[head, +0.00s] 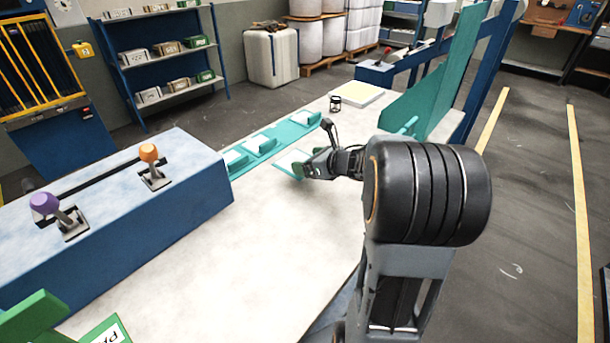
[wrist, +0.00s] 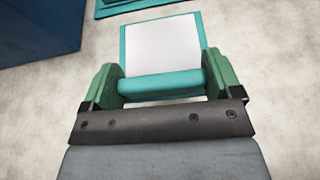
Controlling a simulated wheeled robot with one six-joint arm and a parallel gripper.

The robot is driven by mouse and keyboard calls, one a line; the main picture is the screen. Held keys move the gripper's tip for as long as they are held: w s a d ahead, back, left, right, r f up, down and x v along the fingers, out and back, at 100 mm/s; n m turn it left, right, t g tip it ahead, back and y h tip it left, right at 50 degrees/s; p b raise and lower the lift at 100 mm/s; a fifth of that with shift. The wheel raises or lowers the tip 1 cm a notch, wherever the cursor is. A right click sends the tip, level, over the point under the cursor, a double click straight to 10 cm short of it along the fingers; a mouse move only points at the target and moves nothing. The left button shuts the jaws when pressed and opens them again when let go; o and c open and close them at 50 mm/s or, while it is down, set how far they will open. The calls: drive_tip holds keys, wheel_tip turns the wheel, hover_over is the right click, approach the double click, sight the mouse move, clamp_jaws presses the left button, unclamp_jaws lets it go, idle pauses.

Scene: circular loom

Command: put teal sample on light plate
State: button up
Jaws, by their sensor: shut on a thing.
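My gripper (head: 302,170) is shut on a teal sample (head: 289,160), a flat teal piece with a white face. A light plate (head: 359,95), cream with a yellowish edge, lies at the far end of the table, apart from my gripper.
Several similar teal pieces stand on a teal strip (head: 283,138) along the table's left edge. A small black ringed object (head: 335,103) stands beside the light plate. A blue console (head: 190,215) with purple and orange levers is at left, a teal panel (head: 440,85) at right.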

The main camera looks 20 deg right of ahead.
sight(309, 187)
drive_tip(key=shift+f, duration=3.15)
drive_tip(key=shift+f+b, duration=0.2)
drive_tip(key=shift+b, duration=0.35)
drive_tip(key=o, duration=0.7)
drive_tip(key=shift+r, duration=0.1)
drive_tip(key=shift+o, duration=0.2)
